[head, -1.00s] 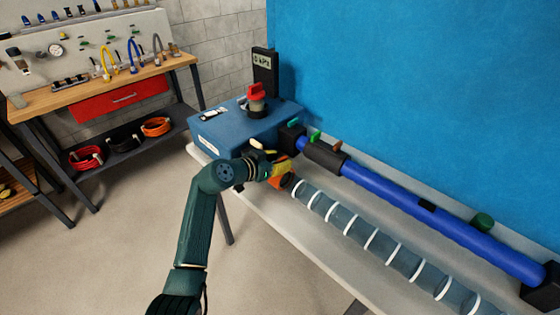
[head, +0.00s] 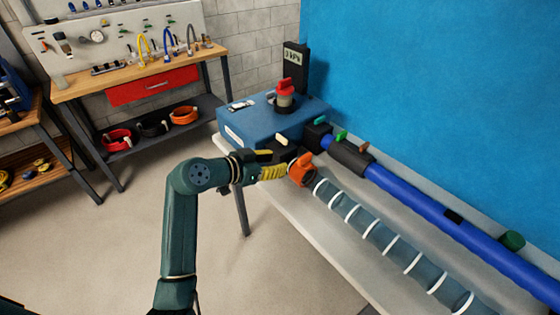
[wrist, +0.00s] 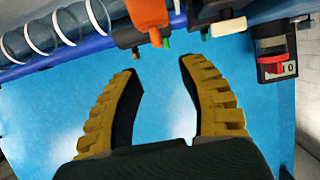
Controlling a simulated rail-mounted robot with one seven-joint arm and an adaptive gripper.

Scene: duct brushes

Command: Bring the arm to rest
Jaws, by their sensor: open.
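My gripper (head: 273,172) has yellow ribbed fingers and is at the near left of an orange fitting (head: 302,170), at the left end of the clear ringed duct. In the wrist view my gripper (wrist: 159,66) has its fingers spread, with nothing between them. The orange fitting (wrist: 148,12) is beyond the fingertips at the top edge of that view. In the head view the fingers partly overlap the area beside the fitting; I cannot tell the exact gap. My arm reaches up from the bottom, bent at the elbow.
A blue box (head: 262,124) with a red-topped knob (head: 286,88) stands behind the gripper. A clear ringed duct (head: 375,232) and a blue pipe (head: 430,203) run to the right along a pale bench. A wooden workbench (head: 130,77) stands at the back left. Open floor lies left of my arm.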

